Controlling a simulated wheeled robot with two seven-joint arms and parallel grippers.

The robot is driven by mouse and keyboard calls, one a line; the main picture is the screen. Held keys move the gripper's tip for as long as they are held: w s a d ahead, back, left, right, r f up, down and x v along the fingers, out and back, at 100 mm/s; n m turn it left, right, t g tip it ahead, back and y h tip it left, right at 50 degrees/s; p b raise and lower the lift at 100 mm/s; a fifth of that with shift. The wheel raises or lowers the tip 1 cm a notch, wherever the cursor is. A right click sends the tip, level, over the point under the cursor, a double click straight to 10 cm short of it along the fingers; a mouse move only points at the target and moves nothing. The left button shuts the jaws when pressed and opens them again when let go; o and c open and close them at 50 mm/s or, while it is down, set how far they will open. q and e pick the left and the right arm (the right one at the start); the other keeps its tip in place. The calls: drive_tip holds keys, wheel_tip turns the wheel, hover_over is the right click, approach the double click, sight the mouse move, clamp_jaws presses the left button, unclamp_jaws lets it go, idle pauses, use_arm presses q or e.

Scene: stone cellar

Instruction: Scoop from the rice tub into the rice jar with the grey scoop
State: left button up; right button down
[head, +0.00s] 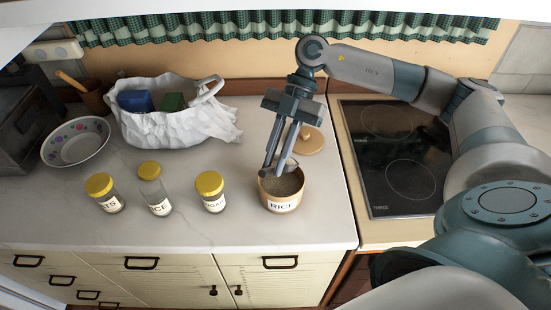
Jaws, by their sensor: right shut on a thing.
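The round tan rice tub (281,205), labelled RICE, stands near the counter's front right with a greyish-brown fill showing inside. My right gripper (279,153) reaches down over the tub from above. It is shut on the grey scoop (287,166), whose lower part is at the tub's mouth; the fingers hide much of it, and I cannot tell whether it holds rice. My left gripper is not in view.
A jar (105,197) stands left of the rice jar and a sugar jar (210,195) right of it, both yellow-lidded. A tan round lid (308,141) lies behind the tub. A bowl (75,142), white bag (172,127) and black hob (395,165) surround the free counter.

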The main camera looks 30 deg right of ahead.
sight(269, 167)
drive_tip(key=shift+r+p, duration=0.5)
drive_tip(key=shift+r, duration=0.35)
drive_tip(key=shift+s+a+r+t+h+p, duration=0.2)
drive_tip(key=shift+a+t+h+p, duration=0.15)
drive_tip(key=shift+h+p, duration=0.4)
drive_tip(key=shift+s+a+r+h+p, duration=0.1)
drive_tip(key=shift+s+a+h+p, duration=0.1)
drive_tip(key=shift+a+h+p, duration=0.35)
drive_tip(key=shift+s+a+t+h+p, duration=0.15)
drive_tip(key=shift+t+h+p, duration=0.2)
drive_tip(key=shift+t, duration=0.1)
